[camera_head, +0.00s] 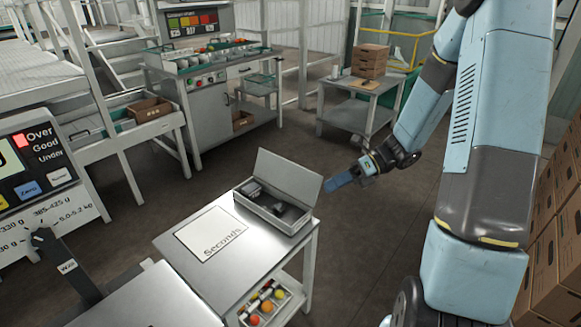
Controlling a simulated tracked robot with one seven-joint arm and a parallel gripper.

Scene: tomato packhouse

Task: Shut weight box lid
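The weight box (261,216) stands at the far right corner of the steel table, with dark weights inside. Its grey lid (289,178) is open and stands up along the far side of the box. My gripper (332,184) is just right of the lid's right end, pointing left towards it. Its blue fingers look close to the lid, but I cannot tell whether they touch it. The fingers are too small and edge-on to tell if they are open or shut.
The steel table (180,240) carries a card marked "Seconds" (211,234). A tray of tomatoes (264,304) sits on its lower shelf. A scale display (35,165) stands at left. A small table (352,88) with brown boxes is behind. Stacked cartons (555,240) stand at right.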

